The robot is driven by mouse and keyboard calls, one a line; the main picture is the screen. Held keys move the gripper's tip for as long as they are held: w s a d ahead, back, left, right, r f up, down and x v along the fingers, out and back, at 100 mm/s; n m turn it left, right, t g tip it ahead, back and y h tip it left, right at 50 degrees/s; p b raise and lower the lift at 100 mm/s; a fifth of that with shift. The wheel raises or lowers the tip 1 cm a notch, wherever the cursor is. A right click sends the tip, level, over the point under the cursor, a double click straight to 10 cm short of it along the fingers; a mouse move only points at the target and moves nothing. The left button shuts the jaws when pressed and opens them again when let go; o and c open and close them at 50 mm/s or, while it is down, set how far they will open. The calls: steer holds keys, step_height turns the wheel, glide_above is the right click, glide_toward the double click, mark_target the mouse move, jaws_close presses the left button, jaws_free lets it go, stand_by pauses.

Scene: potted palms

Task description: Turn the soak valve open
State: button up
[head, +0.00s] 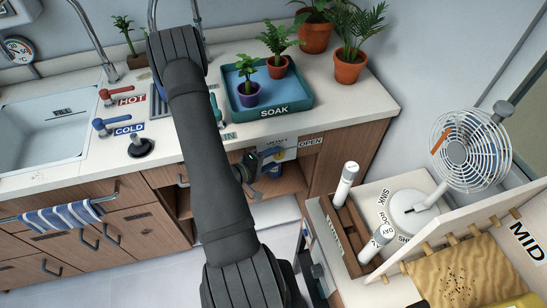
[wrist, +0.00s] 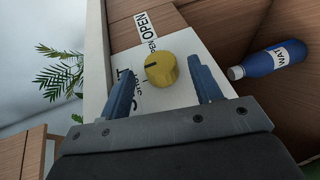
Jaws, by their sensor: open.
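The soak valve is a round yellow knob (wrist: 161,70) on a white plate (wrist: 178,42) in the wrist view. A dark mark on the knob points left, towards the side with the SHUT lettering. The OPEN label (wrist: 146,31) is above the knob in that view. My gripper (wrist: 160,66) is open, with one blue finger on each side of the knob and a visible gap on both sides. In the head view my gripper (head: 258,163) is at the cabinet front below the counter, and my arm hides part of the plate.
Above, the teal SOAK tray (head: 303,102) holds small potted palms. Sink (head: 40,120), HOT and COLD levers are left.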

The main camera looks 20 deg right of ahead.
steer(key=shift+w+d+f, duration=0.15)
steer(key=shift+w+d, duration=0.1)
steer(key=shift+d, duration=0.3)
steer(key=shift+c, duration=0.5)
steer(key=c, duration=0.9)
steer(key=shift+d+r+y, duration=0.1)
steer(key=shift+r+y, duration=0.15)
steer(key=shift+y, duration=0.45)
steer(key=shift+m+g+y, duration=0.3)
steer(key=shift+m+y, duration=0.1)
steer(key=shift+y, duration=0.3)
steer(key=o, duration=1)
